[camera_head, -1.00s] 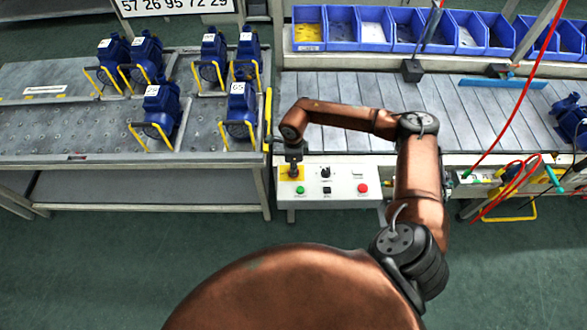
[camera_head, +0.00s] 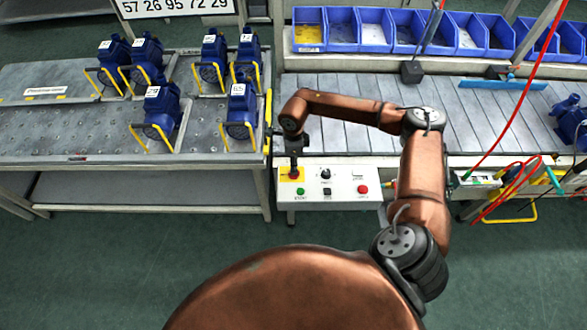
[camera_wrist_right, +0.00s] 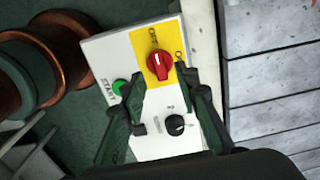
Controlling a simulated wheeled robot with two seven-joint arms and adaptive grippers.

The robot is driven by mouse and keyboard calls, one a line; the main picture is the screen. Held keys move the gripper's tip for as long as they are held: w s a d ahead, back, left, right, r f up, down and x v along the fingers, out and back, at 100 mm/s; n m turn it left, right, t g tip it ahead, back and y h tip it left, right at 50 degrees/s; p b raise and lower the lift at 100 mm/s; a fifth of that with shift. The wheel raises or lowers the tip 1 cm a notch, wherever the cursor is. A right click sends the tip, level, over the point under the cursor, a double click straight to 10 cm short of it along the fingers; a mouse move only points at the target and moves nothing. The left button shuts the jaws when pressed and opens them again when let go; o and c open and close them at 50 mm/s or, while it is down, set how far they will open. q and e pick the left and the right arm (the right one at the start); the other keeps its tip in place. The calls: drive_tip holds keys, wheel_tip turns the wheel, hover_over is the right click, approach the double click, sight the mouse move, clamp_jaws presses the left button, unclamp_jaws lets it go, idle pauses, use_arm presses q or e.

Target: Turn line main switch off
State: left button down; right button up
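The line main switch is a red rotary knob (camera_wrist_right: 158,66) on a yellow plate (camera_wrist_right: 172,47) of the white control box. In the head view the knob (camera_head: 294,174) shows just below my right gripper (camera_head: 295,160). In the right wrist view my right gripper (camera_wrist_right: 165,82) has its two dark fingers spread apart, with nothing between them; the knob lies just beyond the fingertips. Small lettering stands beside the knob, partly readable. I cannot tell for sure which mark the knob points to. My left gripper is not in view.
The control box (camera_head: 340,176) also carries a green start button (camera_head: 300,191), a black knob (camera_head: 326,174) and a red button (camera_head: 363,189). Blue pumps (camera_head: 163,108) stand on the left table. A conveyor (camera_head: 350,90) and blue bins (camera_head: 375,28) lie behind; red hoses hang at right.

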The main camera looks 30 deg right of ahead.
wheel_tip(320, 180, up, 7)
drive_tip(key=shift+r, duration=0.2)
idle(0.6)
